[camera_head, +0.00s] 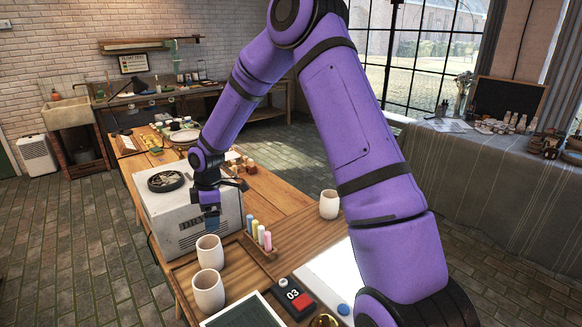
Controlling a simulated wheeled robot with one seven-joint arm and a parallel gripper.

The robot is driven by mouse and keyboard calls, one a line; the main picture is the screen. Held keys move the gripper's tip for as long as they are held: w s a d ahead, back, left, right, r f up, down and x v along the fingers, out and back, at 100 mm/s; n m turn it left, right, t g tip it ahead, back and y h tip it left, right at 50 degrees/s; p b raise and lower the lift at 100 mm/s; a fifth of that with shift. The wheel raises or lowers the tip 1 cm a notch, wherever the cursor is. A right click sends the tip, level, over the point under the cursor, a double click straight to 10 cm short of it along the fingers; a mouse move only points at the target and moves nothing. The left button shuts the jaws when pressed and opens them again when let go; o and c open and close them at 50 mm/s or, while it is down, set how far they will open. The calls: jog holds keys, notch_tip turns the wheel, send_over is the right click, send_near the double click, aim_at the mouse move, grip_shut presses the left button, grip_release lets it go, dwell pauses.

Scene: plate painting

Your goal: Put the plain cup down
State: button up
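Three pale, plain-looking cups show in the head view. One cup (208,254) and a second cup (208,293) stand upright at the near left of the wooden table, on a wooden tray (180,274). A third cup (329,205) stands alone on the table to the right. My gripper (212,221) points down in front of the white box marked DRY, just above and behind the farther of the two left cups in the picture. The fingers are small and dark here. I cannot tell whether they are open or touch anything. No cup shows clearly lifted.
The white DRY box (181,228) stands close beside my gripper. A wooden holder (258,246) with coloured sticks stands right of the left cups. A 03 device with a red button (303,301) lies nearer. Bare table (290,217) shows left of the lone cup.

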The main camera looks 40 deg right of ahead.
jog(key=s+d+r+m+t+h, duration=0.15)
jog(key=s+r+m, duration=0.25)
jog(key=s+r, duration=0.55)
jog(key=s+d+r+m+t+h, duration=0.1)
jog(key=s+d+r+m, duration=0.15)
jog(key=s+r, duration=0.7)
jog(key=s+r+m+t, duration=0.1)
jog(key=s+r+m, duration=0.3)
jog(key=s, duration=0.5)
jog(key=s+d+r+m+t+y, duration=0.1)
jog(key=s+r+m, duration=0.3)
jog(key=s+r, duration=0.2)
jog(key=shift+s+r+m, duration=0.35)
jog(key=shift+s, duration=1.05)
